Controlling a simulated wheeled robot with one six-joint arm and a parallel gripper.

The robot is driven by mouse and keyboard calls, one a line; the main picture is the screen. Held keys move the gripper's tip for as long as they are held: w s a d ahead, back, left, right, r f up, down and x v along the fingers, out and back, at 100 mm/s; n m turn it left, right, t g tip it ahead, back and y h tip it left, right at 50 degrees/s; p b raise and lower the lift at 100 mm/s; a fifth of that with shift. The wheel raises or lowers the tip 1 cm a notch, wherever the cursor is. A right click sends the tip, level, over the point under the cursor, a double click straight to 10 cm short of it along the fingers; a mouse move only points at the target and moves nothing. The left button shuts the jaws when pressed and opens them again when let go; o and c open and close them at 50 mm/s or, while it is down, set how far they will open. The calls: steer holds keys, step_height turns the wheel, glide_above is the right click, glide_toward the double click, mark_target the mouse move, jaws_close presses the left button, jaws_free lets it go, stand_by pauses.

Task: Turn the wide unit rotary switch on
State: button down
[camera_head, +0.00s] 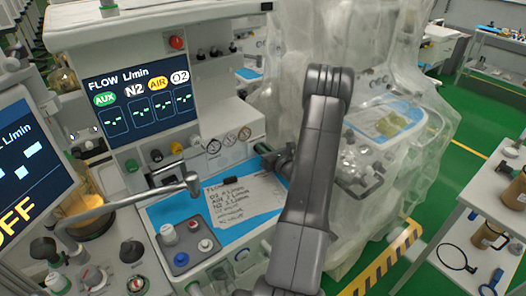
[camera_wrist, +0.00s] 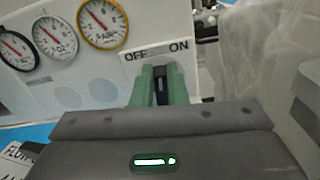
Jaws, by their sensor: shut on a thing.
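The wide unit (camera_head: 208,90) is the white cart with the FLOW L/min screen in the head view. Its rotary switch (camera_wrist: 161,84) is a small dark knob under a printed OFF and ON label (camera_wrist: 158,52) in the wrist view. My gripper (camera_wrist: 161,78) has its green fingers shut on the knob, one on each side. The visible part of the knob looks roughly upright between the two words. The fingers hide much of it, so its exact setting is unclear. In the head view my gripper (camera_head: 264,151) is at the panel's right end, and the switch is hidden there.
Three round gauges (camera_wrist: 57,36) sit left of the switch. A blue work surface with a handwritten paper (camera_head: 240,200) lies below. A plastic-draped unit (camera_head: 385,75) stands close on the right. A metal pipe arm (camera_head: 130,203) juts in from the left.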

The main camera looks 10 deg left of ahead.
steer(key=m, duration=0.1)
steer(key=m+b, duration=0.1)
steer(key=m, duration=0.3)
steer(key=shift+w+d+f+b, duration=0.15)
steer(key=shift+w+d+b, duration=0.15)
steer(key=shift+b, duration=0.1)
steer(key=shift+m, duration=0.4)
steer(key=c, duration=1.4)
jaws_free()
steer(key=shift+c, duration=0.2)
steer(key=b+v, duration=0.3)
steer(key=v, duration=1.1)
steer(key=shift+w+a, duration=0.1)
steer(key=shift+w, duration=0.05)
